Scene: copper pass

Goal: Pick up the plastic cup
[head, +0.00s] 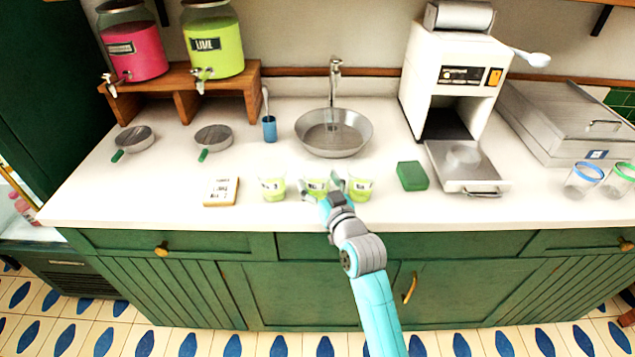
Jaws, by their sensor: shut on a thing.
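Three clear plastic cups with pale green lower parts and dark print stand in a row near the counter's front edge in the head view: a left cup (273,189), a middle cup (316,185) and a right cup (361,189). My gripper (322,189) reaches in from the front, its fingers on either side of the middle cup and shut on it. The gripper hides part of this cup's lower front. Whether the cup is off the counter cannot be told. The right cup is very close to the right finger.
A white card (221,191) lies left of the cups and a green sponge (412,176) to the right. Behind are a metal sink (334,134) and a blue holder (269,128). Right stand a white machine (455,75), a scale-like metal tray (462,181) and rimmed glasses (582,180).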

